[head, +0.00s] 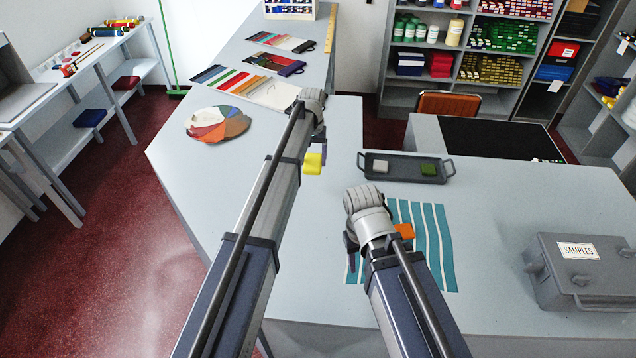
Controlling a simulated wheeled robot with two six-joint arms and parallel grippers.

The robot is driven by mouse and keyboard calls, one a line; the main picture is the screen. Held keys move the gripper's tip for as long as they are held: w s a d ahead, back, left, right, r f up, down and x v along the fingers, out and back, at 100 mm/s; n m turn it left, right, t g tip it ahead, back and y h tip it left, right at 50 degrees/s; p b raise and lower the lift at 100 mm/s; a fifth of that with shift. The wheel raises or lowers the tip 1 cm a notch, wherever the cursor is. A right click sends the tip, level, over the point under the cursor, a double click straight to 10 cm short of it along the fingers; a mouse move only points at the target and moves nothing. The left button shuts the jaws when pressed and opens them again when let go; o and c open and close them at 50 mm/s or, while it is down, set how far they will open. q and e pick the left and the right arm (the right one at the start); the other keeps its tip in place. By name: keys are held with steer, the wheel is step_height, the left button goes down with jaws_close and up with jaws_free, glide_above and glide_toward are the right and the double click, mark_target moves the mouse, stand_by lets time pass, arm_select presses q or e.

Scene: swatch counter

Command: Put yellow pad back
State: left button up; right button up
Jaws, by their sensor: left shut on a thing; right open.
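The yellow pad (313,163) is held by my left gripper (317,150), which is shut on it beyond the end of my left arm. The pad is over the pale counter, left of the dark tray (391,178); its height is hard to tell. The tray carries a whitish pad (380,166) and a green pad (428,169), with bare tray around them. My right gripper (352,250) is open above the left part of a teal striped cloth (432,240); its wrist hides much of it. An orange pad (405,231) shows right beside it, partly hidden by my arm.
A grey samples box (580,270) stands on the counter at right. A round colour fan (217,124) and several swatch cards (245,85) lie on the counter at back left. Shelves (465,45) stand behind. The counter right of the tray is clear.

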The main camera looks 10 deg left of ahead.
arm_select(q)
steer(key=w, duration=0.1)
steer(key=w+d, duration=0.1)
steer(key=w, duration=0.2)
steer(key=shift+d+r, duration=0.15)
steer(key=shift+d, duration=0.25)
step_height(320, 180, down, 6)
steer(key=b, duration=0.6)
steer(key=shift+s, duration=0.1)
arm_select(e)
glide_above(359, 288)
steer(key=f, duration=0.6)
steer(key=shift+w+a, duration=0.1)
steer(key=shift+a, duration=0.15)
arm_select(q)
steer(key=shift+f, duration=0.3)
arm_select(e)
steer(key=shift+f, duration=0.15)
arm_select(q)
step_height(359, 288, down, 3)
steer(key=b, duration=0.4)
steer(key=shift+f, duration=0.2)
arm_select(e)
step_height(359, 288, down, 4)
steer(key=shift+r, duration=0.25)
